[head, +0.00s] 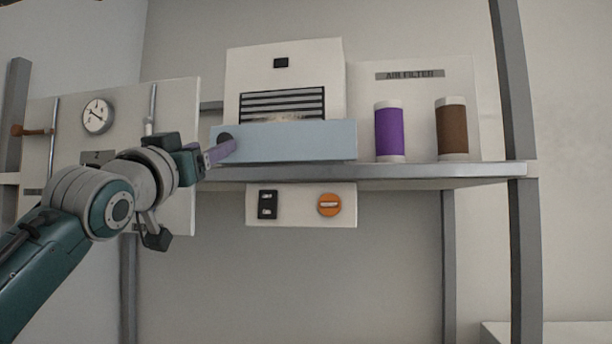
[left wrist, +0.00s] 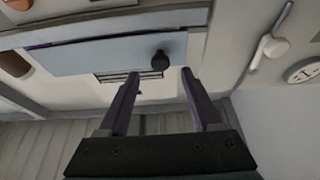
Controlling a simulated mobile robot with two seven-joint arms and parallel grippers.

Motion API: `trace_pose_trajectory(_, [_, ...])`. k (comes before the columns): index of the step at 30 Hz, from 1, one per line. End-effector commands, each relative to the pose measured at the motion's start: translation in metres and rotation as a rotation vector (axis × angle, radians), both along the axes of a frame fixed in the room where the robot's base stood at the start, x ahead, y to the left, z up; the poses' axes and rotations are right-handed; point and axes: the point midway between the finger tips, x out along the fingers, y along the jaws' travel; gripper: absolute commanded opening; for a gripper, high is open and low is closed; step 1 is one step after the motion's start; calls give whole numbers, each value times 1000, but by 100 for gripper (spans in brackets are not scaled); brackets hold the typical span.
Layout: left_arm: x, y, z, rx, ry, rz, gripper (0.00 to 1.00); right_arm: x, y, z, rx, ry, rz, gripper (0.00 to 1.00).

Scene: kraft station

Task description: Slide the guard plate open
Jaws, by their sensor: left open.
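The guard plate (head: 295,142) is a light blue panel across the lower front of a white vented unit (head: 300,62). It also shows in the left wrist view (left wrist: 95,53). A dark round knob (head: 225,139) sits near the plate's left end. My left gripper (head: 222,151) is at that end, its purple fingers close to the knob. In the left wrist view the fingers (left wrist: 160,72) are spread apart, with the knob (left wrist: 160,60) between and just beyond their tips. I cannot tell whether they touch it. My right gripper is not in view.
The unit stands on a grey shelf (head: 420,171). A purple filter (head: 389,131) and a brown filter (head: 452,129) stand to the right. A gauge (head: 97,116) is on the left board.

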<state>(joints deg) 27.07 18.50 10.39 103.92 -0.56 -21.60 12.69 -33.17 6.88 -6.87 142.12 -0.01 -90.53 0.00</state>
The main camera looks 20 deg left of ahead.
Motion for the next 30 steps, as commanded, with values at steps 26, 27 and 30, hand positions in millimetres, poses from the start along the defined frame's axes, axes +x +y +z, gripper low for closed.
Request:
trace_pose_trajectory(26, [-42,-10,-18,1,1,0,66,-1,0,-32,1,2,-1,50])
trace_pose_trajectory(27, [-42,-10,-18,1,1,0,66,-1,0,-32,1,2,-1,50])
trace_pose_trajectory(30, [-41,-13,-23,-1,26,-2,66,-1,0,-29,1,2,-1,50])
